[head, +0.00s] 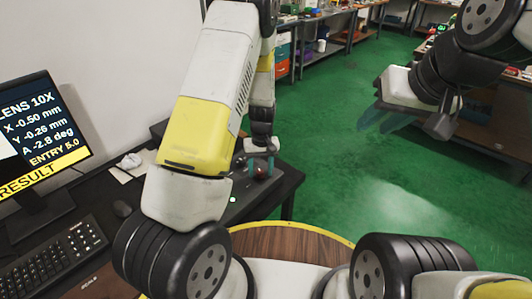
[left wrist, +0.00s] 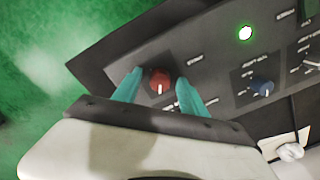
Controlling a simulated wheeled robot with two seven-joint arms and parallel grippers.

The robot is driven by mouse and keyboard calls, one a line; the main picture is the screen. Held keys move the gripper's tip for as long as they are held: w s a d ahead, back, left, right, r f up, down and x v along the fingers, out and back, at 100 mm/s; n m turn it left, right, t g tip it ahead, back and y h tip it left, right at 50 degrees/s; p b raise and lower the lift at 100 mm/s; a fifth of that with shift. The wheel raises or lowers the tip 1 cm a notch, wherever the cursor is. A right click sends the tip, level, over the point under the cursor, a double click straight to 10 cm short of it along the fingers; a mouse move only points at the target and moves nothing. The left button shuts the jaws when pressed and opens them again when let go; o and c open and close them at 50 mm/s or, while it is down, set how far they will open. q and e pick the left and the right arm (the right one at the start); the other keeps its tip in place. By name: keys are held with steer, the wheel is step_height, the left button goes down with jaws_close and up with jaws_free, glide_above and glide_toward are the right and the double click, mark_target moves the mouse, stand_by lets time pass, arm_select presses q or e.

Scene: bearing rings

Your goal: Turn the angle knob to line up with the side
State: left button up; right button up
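A red knob (left wrist: 160,82) with a pale pointer line sits on a dark control panel (left wrist: 215,75) in the left wrist view. It is a small dark red spot in the head view (head: 261,171). My left gripper (left wrist: 158,78) has its two teal fingers on either side of the red knob, with a visible gap at each side. The gripper also shows in the head view (head: 260,164). The panel labels are too blurred to read. The monitor (head: 40,135) reads X -0.50 mm, Y -0.26 mm, A -2.8 deg. My right gripper (head: 386,121) hangs empty over the floor, its fingers apart.
A blue knob (left wrist: 262,88) and a lit green button (left wrist: 245,33) are on the same panel. A round wooden top (head: 285,243) is in front. Workbenches stand beyond open green floor.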

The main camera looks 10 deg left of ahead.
mark_target(262, 172)
arm_select(q)
steer(key=shift+r, duration=0.15)
step_height(262, 172, up, 8)
steer(key=shift+w+d+f, duration=0.1)
steer(key=shift+d+f, duration=0.05)
steer(key=shift+f, duration=0.05)
stand_by(0.4)
